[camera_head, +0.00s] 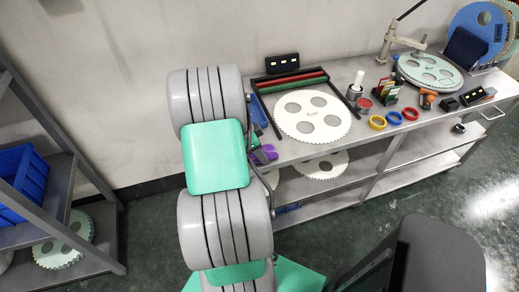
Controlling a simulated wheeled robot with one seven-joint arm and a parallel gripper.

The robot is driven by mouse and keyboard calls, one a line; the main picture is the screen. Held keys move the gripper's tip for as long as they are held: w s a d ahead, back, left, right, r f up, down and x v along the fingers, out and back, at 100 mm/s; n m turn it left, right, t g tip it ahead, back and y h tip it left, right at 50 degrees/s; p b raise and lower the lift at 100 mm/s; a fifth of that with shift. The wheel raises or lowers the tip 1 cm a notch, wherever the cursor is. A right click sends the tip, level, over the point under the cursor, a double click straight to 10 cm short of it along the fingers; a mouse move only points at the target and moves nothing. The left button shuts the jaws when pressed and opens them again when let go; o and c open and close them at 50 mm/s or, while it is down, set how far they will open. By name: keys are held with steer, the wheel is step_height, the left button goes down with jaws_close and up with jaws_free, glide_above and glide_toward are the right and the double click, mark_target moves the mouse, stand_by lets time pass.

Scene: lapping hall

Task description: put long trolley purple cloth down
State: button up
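A purple cloth (265,153) shows as a small patch at the near left edge of the long trolley (350,146), just right of my arm. My arm covers the rest of it. I cannot tell whether the cloth rests on the trolley top or is held above it. My gripper is almost wholly hidden behind my arm's grey and green links; only dark parts show beside the cloth. Its fingers cannot be made out.
The trolley top holds a large white toothed disc (312,117), a pale green disc (430,72), coloured rings (394,118) and small tools. Lower shelves hold more discs (322,166). A shelf rack with a blue crate (30,172) stands left.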

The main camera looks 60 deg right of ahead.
steer(key=shift+f+b, duration=0.3)
steer(key=shift+a+f+b, duration=0.25)
steer(key=shift+f+b, duration=0.15)
steer(key=o, duration=0.9)
steer(key=shift+s+f, duration=0.1)
steer(key=o, duration=0.4)
steer(key=shift+a+f, duration=0.15)
steer(key=shift+f, duration=0.05)
steer(key=d+v, duration=0.1)
steer(key=v, duration=1.3)
steer(key=w+a+r+n+t, duration=0.3)
steer(key=w+a+r+n, duration=0.1)
steer(key=w+a+n, duration=0.6)
steer(key=a+n+t+y, duration=0.1)
steer(key=a+n, duration=0.4)
steer(key=a, duration=0.4)
steer(key=s+a+r+n+t+y, duration=0.1)
steer(key=a+n, duration=0.5)
steer(key=a, duration=0.4)
steer(key=a+r+n+t+y, duration=0.1)
steer(key=a+n, duration=0.5)
steer(key=a, duration=0.4)
steer(key=shift+s+a+t, duration=0.1)
steer(key=shift+s+t, duration=0.2)
